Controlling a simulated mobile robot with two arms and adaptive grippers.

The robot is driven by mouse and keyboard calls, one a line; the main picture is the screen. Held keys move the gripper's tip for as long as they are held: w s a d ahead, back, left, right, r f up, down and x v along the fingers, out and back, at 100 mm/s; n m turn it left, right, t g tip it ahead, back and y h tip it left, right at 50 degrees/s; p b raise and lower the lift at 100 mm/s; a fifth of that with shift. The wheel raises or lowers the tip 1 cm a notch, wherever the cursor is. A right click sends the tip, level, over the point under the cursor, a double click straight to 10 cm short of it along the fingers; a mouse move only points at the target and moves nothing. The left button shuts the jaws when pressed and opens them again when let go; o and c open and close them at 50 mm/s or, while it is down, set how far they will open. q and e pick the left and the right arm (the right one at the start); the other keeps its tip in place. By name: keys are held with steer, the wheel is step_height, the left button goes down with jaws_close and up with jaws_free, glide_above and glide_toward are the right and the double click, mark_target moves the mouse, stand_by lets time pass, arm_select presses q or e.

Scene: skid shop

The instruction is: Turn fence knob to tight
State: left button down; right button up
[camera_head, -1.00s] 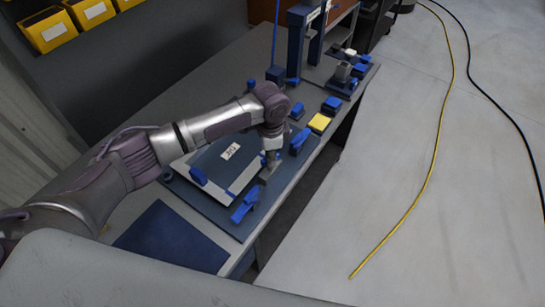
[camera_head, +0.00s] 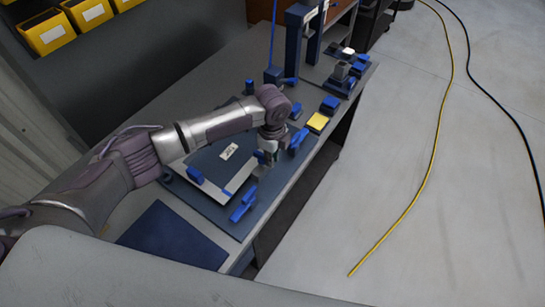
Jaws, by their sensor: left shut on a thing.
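My left gripper (camera_head: 264,168) points down at the right side of the dark blue fixture plate (camera_head: 215,220) on the bench. It is shut on a small part that I take to be the fence knob; the fingers and wrist hide most of it. A white sheet with a dark panel and a white label (camera_head: 229,151) lies on the plate, left of the gripper. A blue clamp-like part (camera_head: 243,205) sits just in front of the gripper, and another blue part (camera_head: 299,140) is just behind it to the right. My right gripper is out of view.
A blue part (camera_head: 195,174) stands at the sheet's left. A dark blue mat (camera_head: 172,236) lies in front. Yellow and black cables cross the floor.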

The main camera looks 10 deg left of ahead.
arm_select(q)
steer(key=shift+s+d+m, duration=0.2)
steer(key=shift+s+m, duration=0.25)
steer(key=shift+m, duration=0.35)
steer(key=shift+w, duration=0.1)
steer(key=shift+a+m+p, duration=0.3)
steer(key=shift+m+p, duration=0.05)
steer(key=shift+m, duration=0.55)
steer(key=c, duration=1.1)
jaws_free()
steer(key=shift+s+r, duration=0.2)
steer(key=shift+s, duration=0.05)
